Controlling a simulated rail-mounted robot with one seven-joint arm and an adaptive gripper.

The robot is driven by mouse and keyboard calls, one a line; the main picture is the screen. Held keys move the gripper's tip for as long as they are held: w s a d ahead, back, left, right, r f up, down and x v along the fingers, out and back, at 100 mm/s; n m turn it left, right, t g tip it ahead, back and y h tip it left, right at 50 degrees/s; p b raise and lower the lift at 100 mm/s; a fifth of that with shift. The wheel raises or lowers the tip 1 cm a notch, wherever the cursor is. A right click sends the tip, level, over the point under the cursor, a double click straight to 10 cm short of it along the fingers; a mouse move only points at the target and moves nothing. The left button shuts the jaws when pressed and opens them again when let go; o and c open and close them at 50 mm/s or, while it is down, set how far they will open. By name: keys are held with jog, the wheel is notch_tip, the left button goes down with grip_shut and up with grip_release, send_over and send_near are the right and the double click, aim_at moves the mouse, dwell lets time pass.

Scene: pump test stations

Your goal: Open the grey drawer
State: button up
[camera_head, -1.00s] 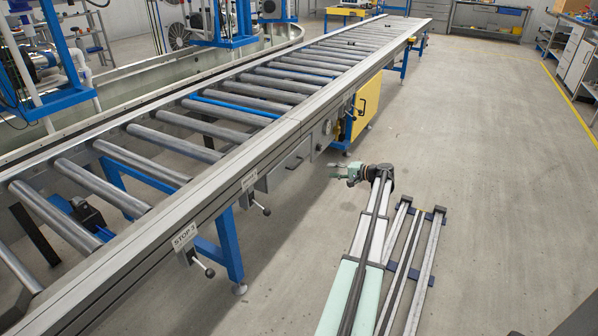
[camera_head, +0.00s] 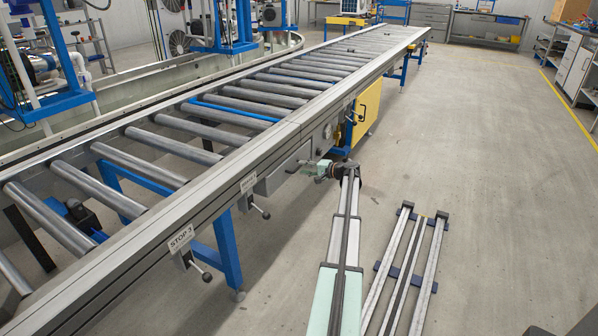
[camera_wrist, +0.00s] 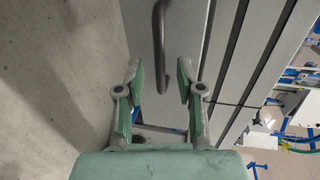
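The grey drawer (camera_head: 272,181) sits under the near side rail of the roller conveyor, left of my gripper. My gripper (camera_head: 308,166) is beside its front, at the end of my outstretched arm. In the wrist view the drawer's pale grey front (camera_wrist: 187,35) fills the upper middle. Its dark curved bar handle (camera_wrist: 160,40) runs down the picture, and its lower end shows in the gap between the fingertips. My gripper (camera_wrist: 159,75) is open, with one green-padded finger to each side of the handle. I see no contact with the handle; the exact depth between them is unclear.
The conveyor (camera_head: 290,112) runs along the left. Stop levers (camera_head: 201,271) hang from its rail, and a blue leg (camera_head: 228,250) stands below. A yellow cabinet (camera_head: 368,105) is beyond the drawer.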

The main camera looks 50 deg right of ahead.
aim_at(300, 167)
jog(key=shift+b+x, duration=0.3)
jog(key=shift+x, duration=1.25)
grip_shut()
jog(key=shift+s+a+r, duration=0.1)
